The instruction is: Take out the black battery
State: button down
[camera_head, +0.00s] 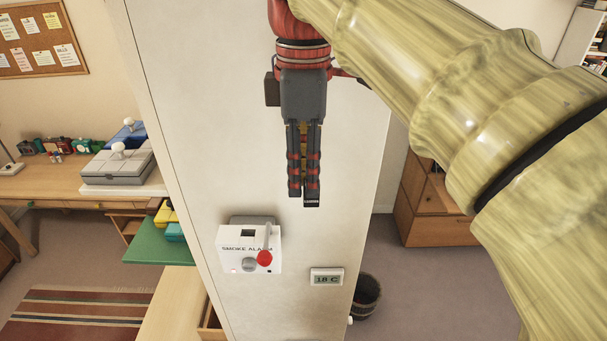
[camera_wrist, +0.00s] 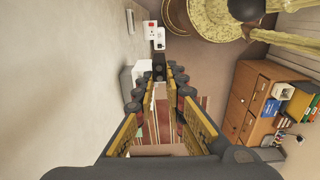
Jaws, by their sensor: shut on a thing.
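My gripper (camera_head: 304,192) points down in front of the white wall panel, above the smoke alarm. Its fingers are shut on the black battery (camera_head: 311,202), whose small dark end with pale marking shows at the fingertips. In the wrist view the dark battery (camera_wrist: 159,71) sits between the fingertips (camera_wrist: 158,78). The white smoke alarm (camera_head: 235,256) is on the panel below and left of the gripper. It has a dark square opening at its top, a round grey knob and a lever with a red ball. The battery is apart from the alarm. The fingers hide most of the battery.
A small white display reading 18 C (camera_head: 327,277) is on the panel, right of the alarm. A desk (camera_head: 60,190) with a grey box (camera_head: 118,165) stands at left. A dark bin (camera_head: 366,296) and a wooden cabinet (camera_head: 434,208) stand at right. Open floor lies between.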

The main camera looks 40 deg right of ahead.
jog(key=shift+r, duration=0.35)
jog(key=shift+r+p, duration=1.75)
jog(key=shift+p, duration=0.05)
